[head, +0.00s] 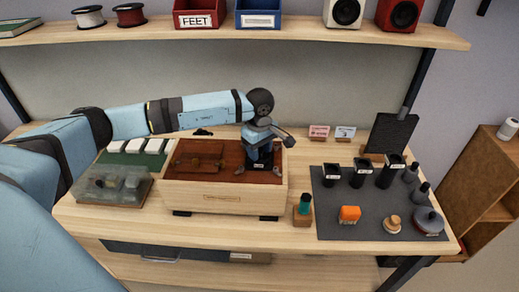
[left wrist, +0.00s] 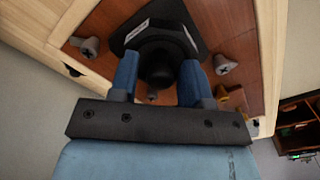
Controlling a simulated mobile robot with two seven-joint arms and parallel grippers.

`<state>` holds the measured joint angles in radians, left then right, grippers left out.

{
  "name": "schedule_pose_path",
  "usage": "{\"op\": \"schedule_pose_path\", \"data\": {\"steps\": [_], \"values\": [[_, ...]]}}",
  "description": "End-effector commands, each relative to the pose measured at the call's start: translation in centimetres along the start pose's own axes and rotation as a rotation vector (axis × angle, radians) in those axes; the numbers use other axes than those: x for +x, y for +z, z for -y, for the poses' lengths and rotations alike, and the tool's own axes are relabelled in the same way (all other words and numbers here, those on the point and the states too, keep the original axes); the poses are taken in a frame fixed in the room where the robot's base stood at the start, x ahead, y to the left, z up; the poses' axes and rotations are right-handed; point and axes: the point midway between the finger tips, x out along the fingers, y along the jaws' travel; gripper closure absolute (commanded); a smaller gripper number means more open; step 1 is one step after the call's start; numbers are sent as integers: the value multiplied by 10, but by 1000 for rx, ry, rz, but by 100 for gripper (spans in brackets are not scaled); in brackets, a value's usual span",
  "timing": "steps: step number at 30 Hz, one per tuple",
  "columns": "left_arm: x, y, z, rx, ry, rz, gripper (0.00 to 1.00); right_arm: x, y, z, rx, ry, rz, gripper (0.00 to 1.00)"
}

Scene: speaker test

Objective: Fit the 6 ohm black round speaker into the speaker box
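The speaker box (head: 225,197) is a light wooden case with a red-brown panel (head: 183,176) on top. A black speaker (head: 262,165) with a white label is at the panel's right part; in the left wrist view its wide dark base (left wrist: 125,38) lies over the panel among several grey clamp-like fasteners (left wrist: 222,65). My left gripper (head: 259,150) is above it. Its blue fingers (left wrist: 158,72) are on both sides of the speaker's round black back and appear to touch it. Whether the base sits fully flush is hidden. My right gripper is not in view.
A clear-lidded tray (head: 120,187) is left of the box. A green-topped item (head: 304,206) stands close to its right.

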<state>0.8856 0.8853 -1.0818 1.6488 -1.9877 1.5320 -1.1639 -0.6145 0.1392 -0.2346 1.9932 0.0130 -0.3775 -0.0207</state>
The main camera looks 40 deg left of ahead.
Motion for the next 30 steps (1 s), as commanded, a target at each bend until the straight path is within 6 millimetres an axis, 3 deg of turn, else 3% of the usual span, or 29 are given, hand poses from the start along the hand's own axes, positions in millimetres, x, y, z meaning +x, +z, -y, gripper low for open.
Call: {"op": "schedule_pose_path", "data": {"steps": [10, 14, 30], "values": [[0, 0, 0, 0, -1, 0, 45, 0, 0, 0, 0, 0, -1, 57], [-12, 0, 0, 0, 1, -1, 45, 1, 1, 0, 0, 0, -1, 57], [-122, 0, 0, 0, 2, -1, 45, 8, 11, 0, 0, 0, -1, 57]]}}
